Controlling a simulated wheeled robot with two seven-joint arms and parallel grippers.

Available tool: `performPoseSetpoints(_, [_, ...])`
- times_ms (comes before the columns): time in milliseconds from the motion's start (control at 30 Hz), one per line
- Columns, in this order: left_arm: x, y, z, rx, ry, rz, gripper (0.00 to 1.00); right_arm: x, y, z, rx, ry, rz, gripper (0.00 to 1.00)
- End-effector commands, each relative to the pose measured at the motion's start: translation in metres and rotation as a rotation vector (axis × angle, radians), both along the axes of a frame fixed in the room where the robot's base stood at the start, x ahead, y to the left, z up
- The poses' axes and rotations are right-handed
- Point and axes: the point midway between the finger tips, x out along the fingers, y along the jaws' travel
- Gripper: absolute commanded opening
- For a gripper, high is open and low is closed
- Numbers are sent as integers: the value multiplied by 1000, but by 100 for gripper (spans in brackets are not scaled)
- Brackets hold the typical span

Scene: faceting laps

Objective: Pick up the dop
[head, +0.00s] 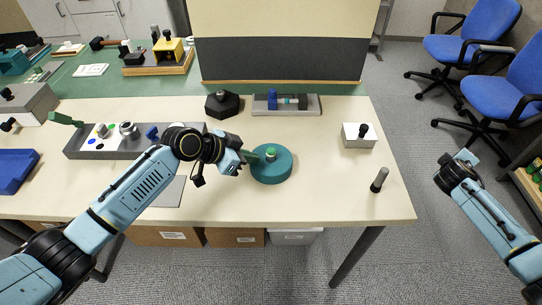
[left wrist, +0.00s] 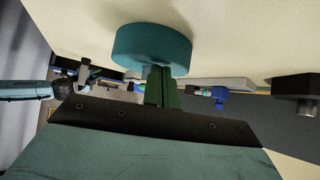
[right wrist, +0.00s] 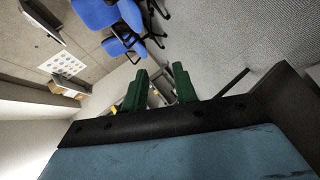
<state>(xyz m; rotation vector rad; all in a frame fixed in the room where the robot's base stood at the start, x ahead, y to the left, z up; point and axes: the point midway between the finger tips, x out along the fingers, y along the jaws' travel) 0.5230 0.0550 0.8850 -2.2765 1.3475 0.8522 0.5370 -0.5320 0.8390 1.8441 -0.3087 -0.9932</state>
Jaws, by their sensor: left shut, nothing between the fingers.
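No part is marked as the dop, and I cannot tell for certain which it is. A small dark rod with a pale top (head: 379,180) stands upright near the table's right front. A grey fixture (head: 314,105) at the back holds a blue block and a dark cylinder. My left gripper (head: 250,157) is shut and empty, its green fingertips (left wrist: 161,86) at the left side of a round teal disc (head: 272,170) with a small green knob. The disc also shows in the left wrist view (left wrist: 151,46). My right gripper (right wrist: 160,85) is open and empty, off the table's right side.
A black hexagonal piece (head: 222,104) and a white box with a black knob (head: 358,136) stand farther back. A blue bin (head: 14,170) is far left. The front right tabletop is mostly clear.

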Motion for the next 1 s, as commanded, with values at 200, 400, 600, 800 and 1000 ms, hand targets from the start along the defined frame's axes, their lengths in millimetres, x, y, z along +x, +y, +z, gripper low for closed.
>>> performPoseSetpoints(200, [-4, 0, -7, 8, 14, -3, 0, 46, 85, 67, 161, -146, -113, 28])
performPoseSetpoints(400, [-4, 0, -7, 9, 15, -4, 0, 51, 226, 68, 493, -139, -229, 28])
performPoseSetpoints(600, [-4, 0, -8, 10, 16, -4, 0, 26, 382, 95, 792, -39, -319, 28])
performPoseSetpoints(800, [-5, 1, -8, 11, 16, -4, 0, -15, 488, 136, 953, 78, -370, 28])
performPoseSetpoints(1000, [-5, 1, -9, 11, 17, -5, 0, -40, 531, 157, 1005, 141, -391, 28])
